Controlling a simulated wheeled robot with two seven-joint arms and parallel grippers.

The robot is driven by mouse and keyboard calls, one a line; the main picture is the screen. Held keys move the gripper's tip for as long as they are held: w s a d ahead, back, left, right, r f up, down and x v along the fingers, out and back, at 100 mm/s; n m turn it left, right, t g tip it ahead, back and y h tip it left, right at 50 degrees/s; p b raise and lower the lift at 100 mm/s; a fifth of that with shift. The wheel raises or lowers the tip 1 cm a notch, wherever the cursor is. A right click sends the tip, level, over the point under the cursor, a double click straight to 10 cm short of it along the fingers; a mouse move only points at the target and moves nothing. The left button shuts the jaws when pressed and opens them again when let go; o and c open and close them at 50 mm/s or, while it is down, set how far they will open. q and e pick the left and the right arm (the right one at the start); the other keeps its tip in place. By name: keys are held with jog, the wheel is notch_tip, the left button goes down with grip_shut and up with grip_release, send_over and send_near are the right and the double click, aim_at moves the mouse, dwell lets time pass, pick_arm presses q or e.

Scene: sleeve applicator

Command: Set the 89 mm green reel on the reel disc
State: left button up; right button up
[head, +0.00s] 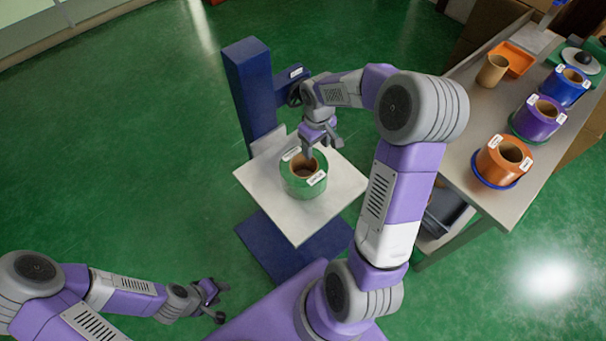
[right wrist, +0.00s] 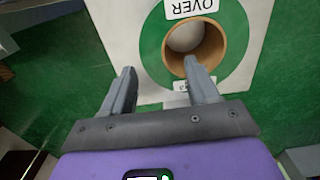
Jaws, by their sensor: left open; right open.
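The green reel (head: 303,178), a green ring with a brown core and white labels, sits flat on the white square plate (head: 325,215) of the blue stand. What lies directly under the reel, including any reel disc, is hidden. My right gripper (head: 322,143) is open above the reel's far side. In the right wrist view the reel (right wrist: 152,45) lies beyond the open fingers of my right gripper (right wrist: 160,66), with one finger seen overlapping the core's edge and the other outside the rim. It looks empty. My left gripper (head: 219,300) is open and empty at the lower left.
The blue post (head: 250,95) rises behind the plate. A grey table (head: 462,165) at right holds an orange reel (head: 490,165), a purple reel (head: 533,122), a blue reel (head: 560,90), a tan core (head: 492,72) and an orange tray (head: 512,58). The floor at left is clear.

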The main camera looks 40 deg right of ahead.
aim_at(317, 155)
jog(key=f, duration=0.2)
jog(key=f+b, duration=0.1)
jog(key=f, duration=0.1)
jog(key=f+b, duration=0.1)
jog(key=f, duration=0.1)
jog(key=shift+w+d+f, duration=0.1)
jog(key=shift+d+f, duration=0.15)
jog(key=shift+d, duration=0.15)
jog(key=shift+r, duration=0.1)
grip_shut()
dwell(0.9)
